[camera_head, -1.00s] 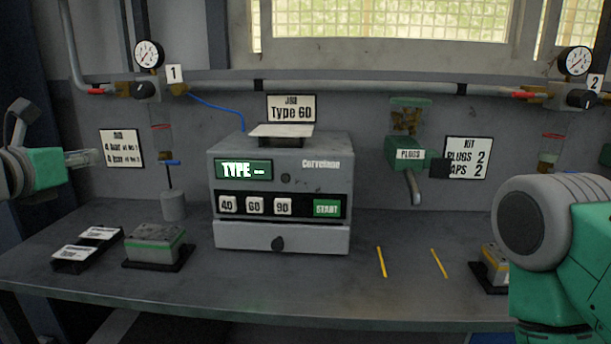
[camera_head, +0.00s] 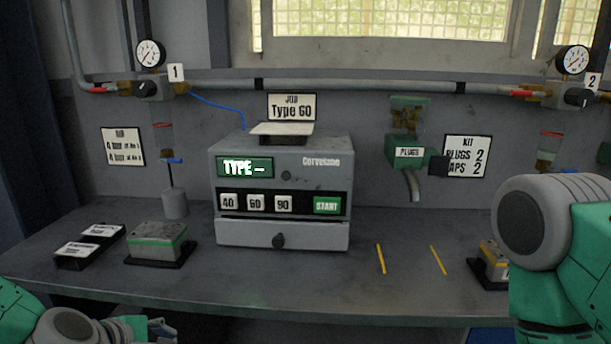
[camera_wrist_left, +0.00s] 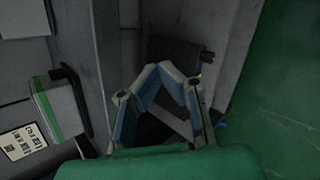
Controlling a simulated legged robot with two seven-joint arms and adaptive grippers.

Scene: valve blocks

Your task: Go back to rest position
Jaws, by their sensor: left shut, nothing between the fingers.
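My left gripper (camera_head: 160,330) is low at the bottom left of the head view, in front of the bench's front edge. In the left wrist view its two fingers (camera_wrist_left: 160,72) come together with nothing between them. My right arm fills the right edge of the head view; its gripper does not show. The grey machine (camera_head: 282,190) stands mid-bench, its display reading "TYPE –". A valve block with a green stripe (camera_head: 157,241) sits on a black base to its left. A yellow-striped block (camera_head: 490,262) is partly hidden behind my right arm.
Black labelled trays (camera_head: 90,246) lie at the left. A plugs dispenser (camera_head: 408,152) and gauges (camera_head: 150,53) are on the wall.

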